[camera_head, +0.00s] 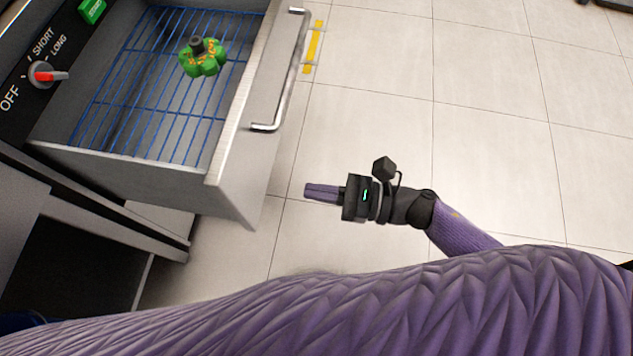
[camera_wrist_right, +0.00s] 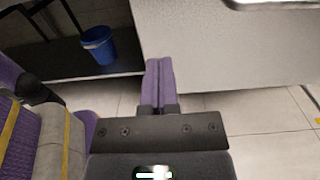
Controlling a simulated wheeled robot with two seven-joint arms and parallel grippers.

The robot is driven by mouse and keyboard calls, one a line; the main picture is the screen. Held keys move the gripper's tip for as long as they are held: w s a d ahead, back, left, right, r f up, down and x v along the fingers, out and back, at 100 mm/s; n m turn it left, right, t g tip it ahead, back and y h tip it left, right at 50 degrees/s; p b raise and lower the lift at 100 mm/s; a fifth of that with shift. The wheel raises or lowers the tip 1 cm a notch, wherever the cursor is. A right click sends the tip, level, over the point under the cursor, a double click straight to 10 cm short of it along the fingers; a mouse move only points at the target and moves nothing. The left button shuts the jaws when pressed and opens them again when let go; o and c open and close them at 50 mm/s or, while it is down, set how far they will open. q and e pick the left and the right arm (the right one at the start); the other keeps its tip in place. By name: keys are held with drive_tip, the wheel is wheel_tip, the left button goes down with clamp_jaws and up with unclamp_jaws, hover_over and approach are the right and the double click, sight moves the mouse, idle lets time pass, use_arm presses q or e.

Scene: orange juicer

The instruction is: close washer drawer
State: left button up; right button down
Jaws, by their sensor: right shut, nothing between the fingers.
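The washer drawer (camera_head: 225,165) is pulled open in the head view, with a blue wire rack (camera_head: 118,110) inside. A green valve-like part (camera_head: 203,58) with a dark top lies on the rack. A metal bar handle (camera_head: 288,75) runs along the drawer's front. My right gripper (camera_head: 308,192) is shut and empty, to the right of the drawer's near front corner and apart from it. In the right wrist view, its closed purple fingers (camera_wrist_right: 158,82) point toward the grey drawer front (camera_wrist_right: 225,55). My left gripper is not in view.
The washer's panel (camera_head: 35,60) has a red-tipped knob (camera_head: 42,73) and a green button (camera_head: 92,10). A blue bin (camera_wrist_right: 98,45) stands on a dark shelf in the right wrist view. Tiled floor (camera_head: 480,90) to the right is clear, with a yellow floor mark (camera_head: 314,47) near the handle.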

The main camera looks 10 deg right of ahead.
sight(239, 179)
drive_tip(key=b+x, duration=0.1)
drive_tip(key=x, duration=0.8)
drive_tip(key=shift+w+a+f, duration=0.1)
drive_tip(key=shift+w+a, duration=0.05)
drive_tip(key=shift+a, duration=0.2)
drive_tip(key=shift+w+a, duration=0.15)
drive_tip(key=shift+a, duration=0.25)
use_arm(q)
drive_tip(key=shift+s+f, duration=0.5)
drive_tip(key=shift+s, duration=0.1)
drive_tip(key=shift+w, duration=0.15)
